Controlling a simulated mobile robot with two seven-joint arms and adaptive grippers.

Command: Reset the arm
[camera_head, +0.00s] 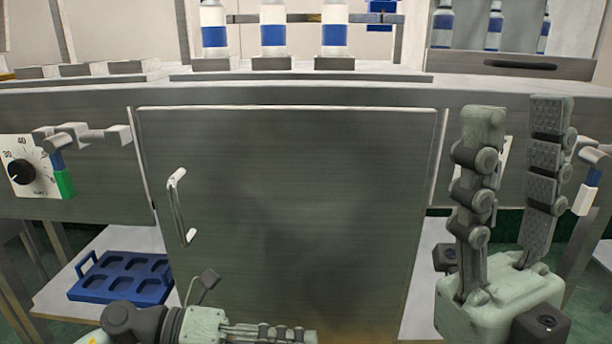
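My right gripper (518,125) is at the right of the head view, pointing up, in front of the machine's front panel. Its two fingers stand apart with nothing between them. My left gripper (268,334) lies low at the bottom edge, left of centre, pointing right in front of the cabinet door. Only its upper side shows, and the frame cuts it off, so its opening cannot be told.
The closed metal door (300,200) has a handle (180,207) on its left. A dial (22,172) is at the left. A blue tray (122,277) with empty wells rests on a low shelf.

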